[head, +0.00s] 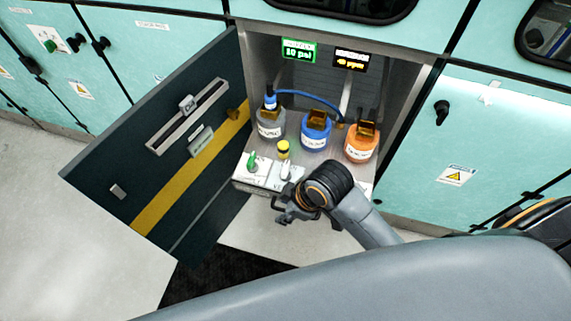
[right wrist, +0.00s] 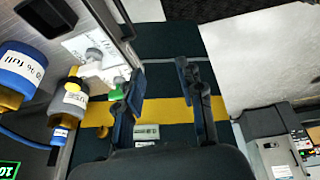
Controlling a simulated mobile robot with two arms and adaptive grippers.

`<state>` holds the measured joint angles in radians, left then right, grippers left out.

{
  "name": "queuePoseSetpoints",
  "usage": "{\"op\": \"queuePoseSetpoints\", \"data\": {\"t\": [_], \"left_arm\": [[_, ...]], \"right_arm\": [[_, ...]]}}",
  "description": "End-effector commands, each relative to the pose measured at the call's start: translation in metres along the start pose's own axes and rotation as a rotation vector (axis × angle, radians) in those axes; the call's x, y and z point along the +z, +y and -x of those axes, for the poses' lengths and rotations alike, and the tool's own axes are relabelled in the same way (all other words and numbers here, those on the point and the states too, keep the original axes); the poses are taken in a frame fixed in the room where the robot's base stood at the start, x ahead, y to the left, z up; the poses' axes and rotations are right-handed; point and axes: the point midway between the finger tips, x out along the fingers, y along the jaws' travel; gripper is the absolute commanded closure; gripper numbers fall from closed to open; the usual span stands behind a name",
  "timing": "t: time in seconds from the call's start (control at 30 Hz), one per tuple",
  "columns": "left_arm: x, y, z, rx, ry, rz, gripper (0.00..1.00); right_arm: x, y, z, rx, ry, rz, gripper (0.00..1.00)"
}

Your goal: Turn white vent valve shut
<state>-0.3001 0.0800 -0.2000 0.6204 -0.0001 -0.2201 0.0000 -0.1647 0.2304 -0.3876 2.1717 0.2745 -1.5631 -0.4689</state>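The white vent valve (head: 286,171) is a small white handle on a pale panel at the front of the open cabinet's shelf. It also shows at upper left in the right wrist view (right wrist: 94,55). A green valve (head: 252,162) sits left of it, and a yellow knob (head: 283,149) stands just behind. My right gripper (head: 285,210) is in front of and below the panel, apart from the white valve. In the right wrist view its two fingers (right wrist: 160,75) are spread with nothing between them. My left gripper is not in view.
Grey (head: 270,127), blue (head: 315,133) and orange (head: 361,144) bottles stand behind the valves. A blue hose arches over them. The dark cabinet door (head: 175,160) stands open on the left. A green display (head: 298,50) reads 10 psi. Open floor lies at left.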

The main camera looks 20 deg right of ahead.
Motion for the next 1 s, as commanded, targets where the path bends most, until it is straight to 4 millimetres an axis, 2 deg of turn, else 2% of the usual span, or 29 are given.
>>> {"op": "queuePoseSetpoints", "data": {"t": [0.1,0.27,0.43,0.6,0.7,0.8,1.0], "left_arm": [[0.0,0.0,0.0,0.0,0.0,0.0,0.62],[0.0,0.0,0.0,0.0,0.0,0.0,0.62],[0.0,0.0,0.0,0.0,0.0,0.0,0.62],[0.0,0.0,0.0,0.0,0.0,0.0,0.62],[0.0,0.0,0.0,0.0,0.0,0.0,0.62],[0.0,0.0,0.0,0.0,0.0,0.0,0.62],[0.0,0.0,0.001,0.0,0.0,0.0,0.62]], "right_arm": [[-0.029,0.006,-0.002,-0.038,0.009,0.254,0.62],[-0.057,0.02,-0.009,-0.105,-0.015,0.65,0.62],[-0.07,0.056,-0.013,-0.179,-0.085,1.041,0.62],[-0.07,0.109,-0.004,-0.259,-0.173,1.336,0.62],[-0.068,0.137,0.006,-0.298,-0.21,1.447,0.62],[-0.066,0.156,0.014,-0.327,-0.233,1.514,0.62],[-0.062,0.167,0.015,-0.351,-0.244,1.558,0.62]]}}
